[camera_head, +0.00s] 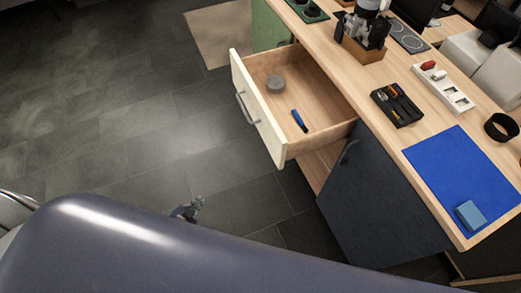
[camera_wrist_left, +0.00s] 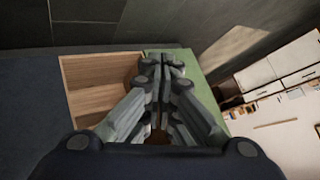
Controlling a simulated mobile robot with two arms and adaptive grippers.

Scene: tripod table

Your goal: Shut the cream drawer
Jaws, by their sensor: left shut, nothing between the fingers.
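The cream drawer (camera_head: 262,112) is pulled well out of the wooden counter in the head view. Its cream front has a grey bar handle (camera_head: 246,108) and faces left. A grey round object (camera_head: 276,83) and a blue pen-like item (camera_head: 299,120) lie inside. My left gripper (camera_head: 190,207) shows small over the dark floor, below and left of the drawer front, apart from it. In the left wrist view, the left gripper (camera_wrist_left: 165,62) has its fingers together and empty. Behind it are a wooden surface and a green panel. My right gripper is not in view.
A dark blue cabinet door (camera_head: 375,195) stands right of the drawer and a green panel (camera_head: 268,28) beyond it. The tiled floor left of the drawer is clear.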

